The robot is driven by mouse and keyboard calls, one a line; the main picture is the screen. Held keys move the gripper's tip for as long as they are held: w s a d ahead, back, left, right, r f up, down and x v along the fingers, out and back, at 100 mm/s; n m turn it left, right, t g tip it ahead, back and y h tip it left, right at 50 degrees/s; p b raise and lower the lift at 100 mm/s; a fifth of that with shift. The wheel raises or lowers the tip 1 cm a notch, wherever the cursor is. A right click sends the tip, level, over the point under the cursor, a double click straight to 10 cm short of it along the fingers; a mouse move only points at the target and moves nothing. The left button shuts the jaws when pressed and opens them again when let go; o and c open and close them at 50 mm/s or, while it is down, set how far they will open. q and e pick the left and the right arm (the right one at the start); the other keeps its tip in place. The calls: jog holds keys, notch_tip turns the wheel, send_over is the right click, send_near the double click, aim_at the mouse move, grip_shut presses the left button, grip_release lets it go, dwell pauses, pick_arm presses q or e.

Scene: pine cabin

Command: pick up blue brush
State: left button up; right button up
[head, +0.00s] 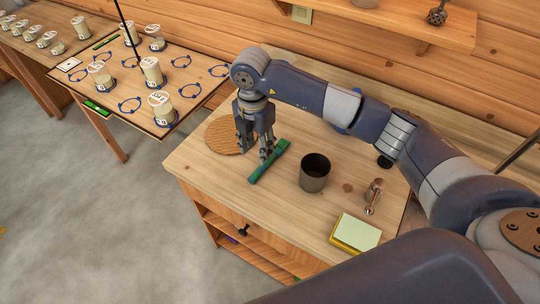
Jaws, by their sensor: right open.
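My right gripper (262,156) points down over the wooden cabinet top (215,180), its fingers apart. Its tips are at the upper part of a long, thin green and dark teal item (270,162) lying diagonally on the top. I cannot tell whether they touch it, or whether this item is the brush. A small patch of blue (341,129) shows below my right forearm, which hides most of it; I cannot tell what it is. No clearly blue brush shows. My left gripper is not in view.
A dark cup (314,173), a small metal item (374,195) and a yellow-green block (355,234) stand to the right on the top. A round woven mat (222,137) lies left of my gripper. A table with several labelled jars (151,73) is at upper left.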

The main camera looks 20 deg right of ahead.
aim_at(259, 169)
notch_tip(259, 169, down, 3)
jog(key=shift+r+p, duration=0.1)
jog(key=shift+p, duration=0.2)
jog(key=f+p, duration=0.1)
jog(key=f, duration=0.2)
jog(key=s+f+p, duration=0.1)
jog(key=f, duration=0.1)
jog(key=shift+p, duration=0.3)
jog(key=shift+w+f, duration=0.1)
jog(key=shift+f, duration=0.15)
grip_shut()
